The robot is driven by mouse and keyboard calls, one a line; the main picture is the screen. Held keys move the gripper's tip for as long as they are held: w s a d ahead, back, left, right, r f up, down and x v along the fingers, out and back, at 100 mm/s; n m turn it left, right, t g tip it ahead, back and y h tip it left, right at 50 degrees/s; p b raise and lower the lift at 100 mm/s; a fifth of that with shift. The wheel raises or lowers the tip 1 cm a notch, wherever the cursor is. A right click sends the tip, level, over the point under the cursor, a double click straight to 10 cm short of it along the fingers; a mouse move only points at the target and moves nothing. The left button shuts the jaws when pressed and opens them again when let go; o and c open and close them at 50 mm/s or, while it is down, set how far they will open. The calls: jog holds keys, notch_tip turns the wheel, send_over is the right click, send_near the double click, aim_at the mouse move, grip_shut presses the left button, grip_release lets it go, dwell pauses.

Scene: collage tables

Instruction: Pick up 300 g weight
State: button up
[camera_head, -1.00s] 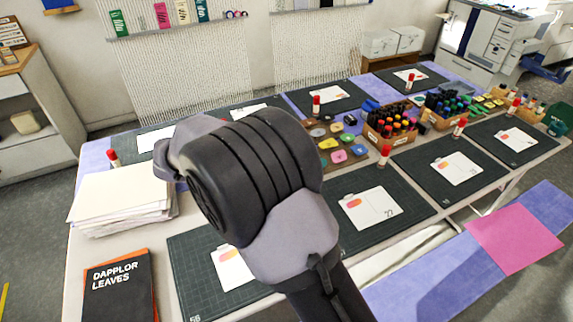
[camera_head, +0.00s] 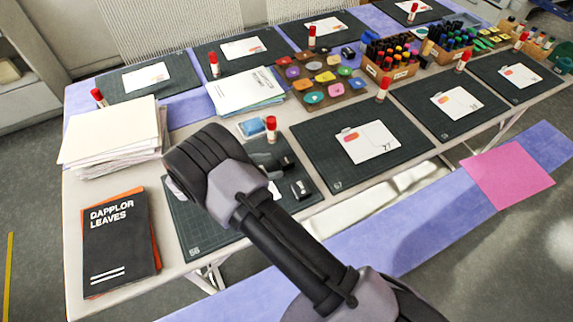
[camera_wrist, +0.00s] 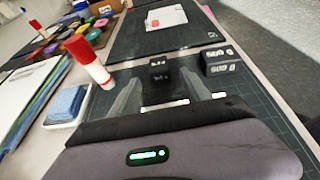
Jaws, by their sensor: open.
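Two small dark blocks with pale lettering, weights by their look, stand on a dark green cutting mat (camera_head: 192,240). In the wrist view one block (camera_wrist: 158,68) is straight ahead, between the lines of my fingers and just beyond their tips. The larger block (camera_wrist: 220,62) stands to its right, outside the right finger; it also shows in the head view (camera_head: 301,188). The lettering is too blurred to tell which is the 300 g weight. My gripper (camera_wrist: 160,80) is open and empty, low over the mat. In the head view my arm hides part of the mat.
A red-capped glue stick (camera_wrist: 88,60) stands left of my fingers, beside a blue sponge in a white dish (camera_wrist: 66,104). A paper stack (camera_head: 245,92), a paint palette (camera_head: 318,77) and a black book (camera_head: 120,245) lie around. The neighbouring mat (camera_head: 400,155) holds a card.

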aim_at(282, 162)
jog(key=x, duration=0.1)
jog(key=b+x, duration=0.1)
jog(key=x, duration=0.1)
jog(key=b+x, duration=0.1)
jog(key=x, duration=0.1)
jog(key=shift+d+r, duration=0.1)
jog(key=shift+r, duration=0.25)
jog(key=shift+c, duration=1.4)
grip_shut()
